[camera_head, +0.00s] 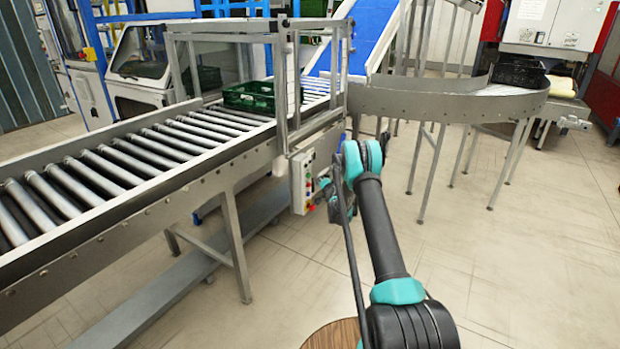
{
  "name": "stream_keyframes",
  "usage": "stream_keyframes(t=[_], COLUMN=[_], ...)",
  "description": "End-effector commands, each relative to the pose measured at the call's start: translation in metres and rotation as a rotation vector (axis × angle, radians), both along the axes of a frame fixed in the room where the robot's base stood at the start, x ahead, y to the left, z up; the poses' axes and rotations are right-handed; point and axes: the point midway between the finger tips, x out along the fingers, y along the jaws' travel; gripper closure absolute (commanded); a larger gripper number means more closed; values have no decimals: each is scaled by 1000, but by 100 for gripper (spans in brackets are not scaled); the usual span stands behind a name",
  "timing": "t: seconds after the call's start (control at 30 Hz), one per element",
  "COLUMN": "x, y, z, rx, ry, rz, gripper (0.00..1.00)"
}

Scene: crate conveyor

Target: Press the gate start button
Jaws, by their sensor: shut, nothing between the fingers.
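A light grey control box (298,186) with several small coloured buttons, red, green and yellow among them, hangs on the side of the roller conveyor below the gate frame (283,95). Which button is the start button is too small to tell. My gripper (322,192) is shut and empty, just right of the button face. It is small and partly hidden by my arm, and I cannot tell whether it touches a button. A green crate (250,103) sits on the rollers within the gate frame.
The roller conveyor (120,165) runs from the lower left to the gate. A curved conveyor (450,108) bears a black crate (518,76) at the right. A blue belt (366,35) slopes up behind. The floor at the lower right is clear.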

Motion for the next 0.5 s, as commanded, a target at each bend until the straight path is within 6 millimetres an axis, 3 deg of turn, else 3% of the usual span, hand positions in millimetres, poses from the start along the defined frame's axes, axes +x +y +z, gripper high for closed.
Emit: stream_keyframes(t=[0.2,0.5], x=[13,17], y=[17,24], z=[0,0], rx=[-1,0], ry=[0,1], rz=[1,1], gripper=[100,100])
